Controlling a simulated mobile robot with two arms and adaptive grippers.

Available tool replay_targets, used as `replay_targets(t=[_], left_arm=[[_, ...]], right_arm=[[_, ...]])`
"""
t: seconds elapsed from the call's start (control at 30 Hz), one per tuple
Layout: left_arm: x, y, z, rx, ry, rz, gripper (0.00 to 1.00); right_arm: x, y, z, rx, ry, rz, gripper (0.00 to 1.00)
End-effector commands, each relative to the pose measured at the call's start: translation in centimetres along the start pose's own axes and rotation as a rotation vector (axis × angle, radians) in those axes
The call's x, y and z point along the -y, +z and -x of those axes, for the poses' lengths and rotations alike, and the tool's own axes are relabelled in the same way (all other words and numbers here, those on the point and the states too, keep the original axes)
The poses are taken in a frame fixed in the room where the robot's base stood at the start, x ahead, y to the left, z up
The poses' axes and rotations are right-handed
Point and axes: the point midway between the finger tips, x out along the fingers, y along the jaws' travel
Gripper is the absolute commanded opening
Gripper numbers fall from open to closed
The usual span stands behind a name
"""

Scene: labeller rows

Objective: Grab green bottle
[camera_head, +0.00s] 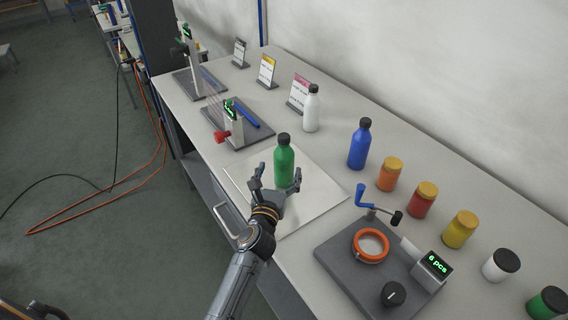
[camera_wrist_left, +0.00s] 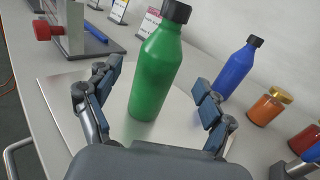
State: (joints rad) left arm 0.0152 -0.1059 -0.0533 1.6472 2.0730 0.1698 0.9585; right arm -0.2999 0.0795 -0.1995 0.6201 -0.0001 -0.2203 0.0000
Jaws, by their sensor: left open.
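The green bottle (camera_head: 285,165) has a dark cap and stands upright on a pale square plate (camera_head: 318,192) on the bench. My left gripper (camera_head: 275,180) is open, with its fingers low on either side of the bottle in the head view. In the left wrist view the green bottle (camera_wrist_left: 157,75) stands between the spread left gripper fingers (camera_wrist_left: 155,95). Gaps show between the fingers and the bottle there. My right gripper is not in view.
A blue bottle (camera_head: 359,146) and a white bottle (camera_head: 311,110) stand behind. Several coloured jars, including an orange-lidded one (camera_head: 388,174), line the right. A grey device (camera_head: 345,266) with an orange ring sits front right. Another device (camera_head: 236,122) stands left of the plate.

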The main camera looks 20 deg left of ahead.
Motion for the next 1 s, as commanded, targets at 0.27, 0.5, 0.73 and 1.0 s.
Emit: replay_targets(t=[0.27, 0.5, 0.73, 1.0], left_arm=[[0.0, 0.1, -2.4, 0.002, -0.001, 0.0, 0.82], [0.0, 0.1, -5.8, 0.001, -0.001, 0.0, 0.82], [0.0, 0.1, -6.5, 0.0, -0.002, -0.002, 0.82], [0.0, 0.1, -6.5, 0.001, -0.001, -0.002, 0.45]], right_arm=[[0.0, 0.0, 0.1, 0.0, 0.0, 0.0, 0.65], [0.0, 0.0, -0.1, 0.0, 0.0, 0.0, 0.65], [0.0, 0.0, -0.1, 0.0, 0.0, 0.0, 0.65], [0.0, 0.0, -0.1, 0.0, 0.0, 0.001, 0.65]])
